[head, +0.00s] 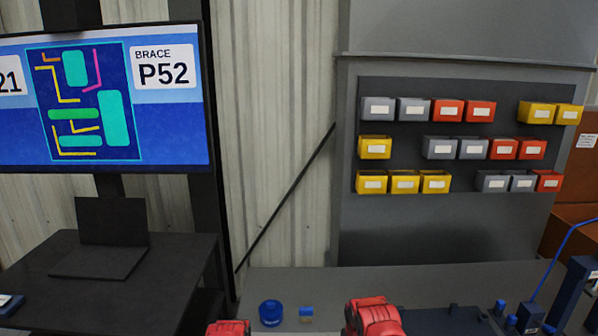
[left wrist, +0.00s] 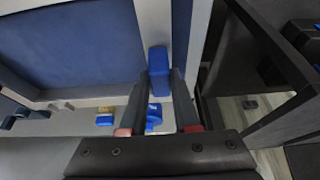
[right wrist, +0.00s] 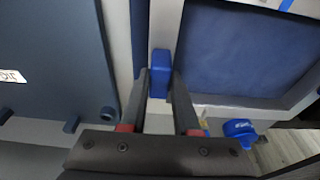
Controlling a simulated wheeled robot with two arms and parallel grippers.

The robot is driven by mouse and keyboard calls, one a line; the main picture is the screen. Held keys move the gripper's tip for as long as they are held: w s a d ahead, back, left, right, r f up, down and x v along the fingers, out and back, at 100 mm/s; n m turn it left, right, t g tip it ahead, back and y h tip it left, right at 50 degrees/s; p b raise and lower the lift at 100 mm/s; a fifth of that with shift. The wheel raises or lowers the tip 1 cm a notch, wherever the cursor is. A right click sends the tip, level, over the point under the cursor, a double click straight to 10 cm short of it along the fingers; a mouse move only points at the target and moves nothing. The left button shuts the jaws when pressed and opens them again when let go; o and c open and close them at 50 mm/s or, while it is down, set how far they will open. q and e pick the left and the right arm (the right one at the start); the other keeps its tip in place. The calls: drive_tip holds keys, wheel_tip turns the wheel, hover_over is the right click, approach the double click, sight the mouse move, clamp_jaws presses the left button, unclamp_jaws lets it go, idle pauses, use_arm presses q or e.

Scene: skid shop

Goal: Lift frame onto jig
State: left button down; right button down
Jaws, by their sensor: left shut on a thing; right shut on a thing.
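The frame shows in the left wrist view as a pale grey border (left wrist: 215,22) around a dark blue panel. It also shows in the right wrist view (right wrist: 165,18). My left gripper (left wrist: 163,76) is shut on a blue grip block (left wrist: 158,58) at the frame's edge. My right gripper (right wrist: 159,76) is shut on another blue grip block (right wrist: 161,62) at that edge. The jig appears to be the dark blue-grey plate with small posts (head: 440,321) at the bottom right of the head view; it also shows left in the right wrist view (right wrist: 50,45). The frame is out of the head view.
A blue roll (head: 271,314) and a small blue-and-tan item (head: 306,313) lie on the grey bench (head: 290,283). A dark table with a laptop (head: 110,240) stands left. Blue clamp-like posts (head: 530,315) stand at the right. Parts bins hang behind the bench.

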use_arm(q)
drive_tip(key=c, duration=0.6)
unclamp_jaws()
drive_tip(key=shift+o, duration=0.4)
use_arm(e)
drive_tip(key=c, duration=0.6)
unclamp_jaws()
drive_tip(key=shift+o, duration=0.4)
